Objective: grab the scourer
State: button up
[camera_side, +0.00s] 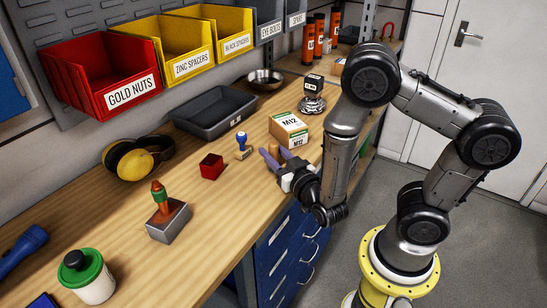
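I cannot pick out a scourer for certain. A grey block with an upright orange and green handle (167,217) stands on the bench, left of centre; I cannot tell what it is. My gripper (273,154) is low over the bench's front edge, right of centre, with its two purplish fingers pointing left and back. Something small and tan shows between or behind the fingers; I cannot tell if it is held. My gripper is well to the right of the grey block and just in front of the M12 box (289,132).
A green-lidded jar (88,276) stands front left. The bench (235,205) is clear at front centre.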

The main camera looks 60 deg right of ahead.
grip_shut()
